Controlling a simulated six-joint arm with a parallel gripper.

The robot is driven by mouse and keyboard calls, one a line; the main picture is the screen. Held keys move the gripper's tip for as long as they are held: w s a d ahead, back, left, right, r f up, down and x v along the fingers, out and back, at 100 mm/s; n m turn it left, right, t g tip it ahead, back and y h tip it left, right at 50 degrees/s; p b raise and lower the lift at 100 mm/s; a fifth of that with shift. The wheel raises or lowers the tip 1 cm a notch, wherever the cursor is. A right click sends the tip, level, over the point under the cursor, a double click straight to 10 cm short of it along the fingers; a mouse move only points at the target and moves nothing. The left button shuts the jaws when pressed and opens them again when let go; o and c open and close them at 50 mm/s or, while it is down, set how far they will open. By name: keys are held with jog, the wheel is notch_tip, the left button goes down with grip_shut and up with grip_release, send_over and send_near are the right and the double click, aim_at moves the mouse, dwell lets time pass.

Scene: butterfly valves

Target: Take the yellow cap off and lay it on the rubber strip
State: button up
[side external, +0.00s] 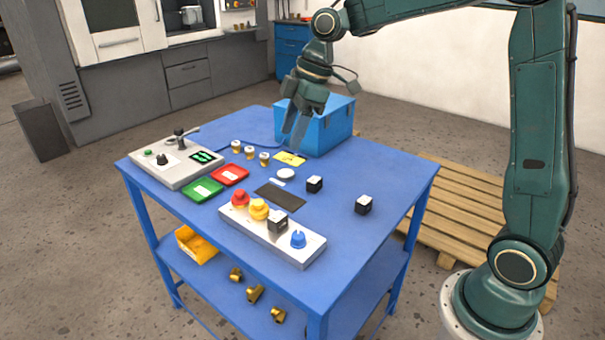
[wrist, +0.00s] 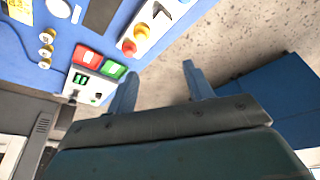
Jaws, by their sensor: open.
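In the wrist view the yellow cap (wrist: 141,32) shows near the top edge. The rubber strip, a dark flat rectangle (side external: 279,197), lies on the table just behind the block and looks bare; part of it shows in the wrist view (wrist: 99,16). My gripper (side external: 294,136) is open and empty, above the back of the table, well away from the cap. In the wrist view its fingers (wrist: 159,82) point over the floor.
A blue cap (side external: 298,239) is at the block's right end. Red (side external: 229,174) and green trays (side external: 202,189) and a control box (side external: 172,160) are left. A blue case (side external: 335,122) stands behind my gripper.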

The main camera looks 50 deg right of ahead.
jog(key=w+d+f+n+g+y, duration=0.1)
jog(key=w+d+f+n, duration=0.1)
jog(key=w+f, duration=0.5)
jog(key=shift+w+d+f+n, duration=0.2)
jog(key=shift+f+n, duration=0.1)
jog(key=shift+n, duration=0.6)
send_over(258, 202)
jog(key=d, duration=0.2)
jog(key=shift+s+d+f, duration=0.1)
jog(key=shift+s+f, duration=0.1)
jog(key=shift+f, duration=1.8)
jog(key=shift+s+f, duration=0.15)
jog(key=shift+f, duration=1.8)
jog(key=shift+f, duration=0.1)
jog(key=shift+x, duration=2.5)
jog(key=shift+c, duration=0.2)
jog(key=c, duration=0.6)
